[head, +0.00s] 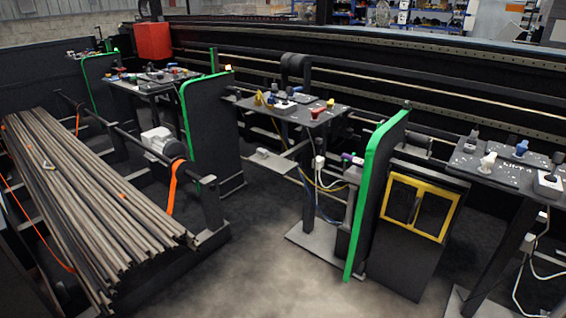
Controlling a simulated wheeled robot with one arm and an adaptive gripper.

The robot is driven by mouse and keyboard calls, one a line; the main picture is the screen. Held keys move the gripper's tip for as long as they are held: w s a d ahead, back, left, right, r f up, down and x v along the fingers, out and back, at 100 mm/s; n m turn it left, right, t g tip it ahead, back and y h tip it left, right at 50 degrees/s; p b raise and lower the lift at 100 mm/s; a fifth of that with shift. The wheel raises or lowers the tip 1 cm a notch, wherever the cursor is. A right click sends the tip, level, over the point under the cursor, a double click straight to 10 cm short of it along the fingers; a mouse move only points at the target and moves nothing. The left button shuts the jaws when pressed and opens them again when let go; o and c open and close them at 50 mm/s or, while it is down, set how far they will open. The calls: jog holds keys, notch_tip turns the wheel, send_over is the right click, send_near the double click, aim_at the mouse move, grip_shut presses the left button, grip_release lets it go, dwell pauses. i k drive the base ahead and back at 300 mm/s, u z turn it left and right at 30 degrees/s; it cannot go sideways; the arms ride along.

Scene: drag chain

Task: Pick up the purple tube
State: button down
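A small purple item (347,156), which may be the purple tube, shows on a low ledge in the middle right of the head view. It sits beside a white item (357,161), just left of a green-edged dark panel (372,190). It is too small to make out its shape clearly. My gripper is not in view.
A dark table (325,116) with a red block and other small items stands behind the ledge. Another cluttered table (490,170) is at the right, with hanging white cables. A yellow-framed cabinet (418,208) stands beside the panel. Long bars (90,200) fill the left. The front-middle floor (270,250) is clear.

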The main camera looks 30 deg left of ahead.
aim_at(360, 162)
jog(key=u, duration=0.75)
jog(key=i, duration=0.6)
jog(key=u, duration=0.4)
jog(key=i, duration=2.25)
